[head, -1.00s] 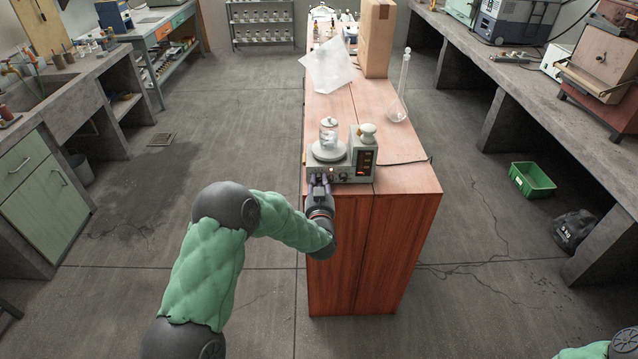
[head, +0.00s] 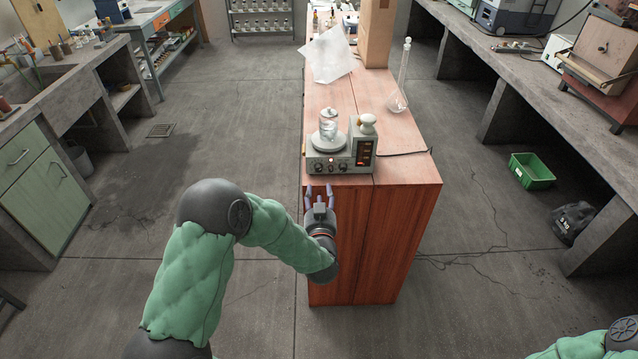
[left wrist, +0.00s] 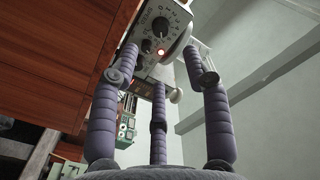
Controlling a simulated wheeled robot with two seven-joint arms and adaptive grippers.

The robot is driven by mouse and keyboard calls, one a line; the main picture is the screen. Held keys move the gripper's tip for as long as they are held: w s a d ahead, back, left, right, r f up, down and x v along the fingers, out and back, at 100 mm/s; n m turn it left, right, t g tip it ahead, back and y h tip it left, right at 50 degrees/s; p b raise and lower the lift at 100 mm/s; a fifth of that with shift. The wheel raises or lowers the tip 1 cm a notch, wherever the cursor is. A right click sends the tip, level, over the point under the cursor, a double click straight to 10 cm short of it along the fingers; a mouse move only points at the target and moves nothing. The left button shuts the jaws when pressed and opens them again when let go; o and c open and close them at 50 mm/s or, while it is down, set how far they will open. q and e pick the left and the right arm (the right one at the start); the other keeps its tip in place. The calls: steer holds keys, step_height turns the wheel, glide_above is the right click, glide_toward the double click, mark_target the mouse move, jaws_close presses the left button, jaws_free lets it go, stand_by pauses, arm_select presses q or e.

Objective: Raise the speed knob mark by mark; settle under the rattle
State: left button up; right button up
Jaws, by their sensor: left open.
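A grey stirrer unit (head: 340,156) stands near the front end of the wooden bench top, with knobs and a red light on its front panel. A glass vessel (head: 328,124) sits upright on its round plate. In the left wrist view a dark knob (left wrist: 161,27) with a marked dial shows large, with a smaller knob (left wrist: 146,46) and a lit red lamp (left wrist: 160,52) beside it. My left gripper (head: 319,191) is open and empty, just in front of and below the panel, apart from the knobs. Its three fingers show in the left wrist view. My right gripper is out of view.
A white sheet (head: 328,55), a cardboard box (head: 376,32) and a long-necked flask (head: 399,90) stand farther back on the wooden bench (head: 400,150). A cable runs right from the unit. A green crate (head: 531,170) and dark bag (head: 572,222) lie on the floor right.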

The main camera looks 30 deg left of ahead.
arm_select(q)
steer(key=shift+v, duration=1.45)
steer(key=s+d+f+g+h, duration=0.25)
steer(key=d+f+h, duration=0.2)
steer(key=f, duration=0.55)
steer(key=s+d+f+g+h, duration=0.1)
steer(key=d+f+g+h, duration=0.25)
steer(key=d+f, duration=0.4)
steer(key=s+d+f+g+h, duration=0.2)
steer(key=s+d+f+g, duration=0.1)
steer(key=s, duration=0.4)
steer(key=s+d+f+n+g+h+p, duration=0.1)
steer(key=s+d+f+g, duration=0.2)
steer(key=s+f, duration=0.3)
steer(key=s+d+f+g+h, duration=0.2)
steer(key=s+d+f, duration=0.2)
steer(key=s, duration=0.3)
steer(key=shift+s+d+f+n+g+h+p, duration=0.25)
steer(key=shift+s+f+n+g+h+p, duration=0.05)
steer(key=shift+f+n+g+p, duration=0.1)
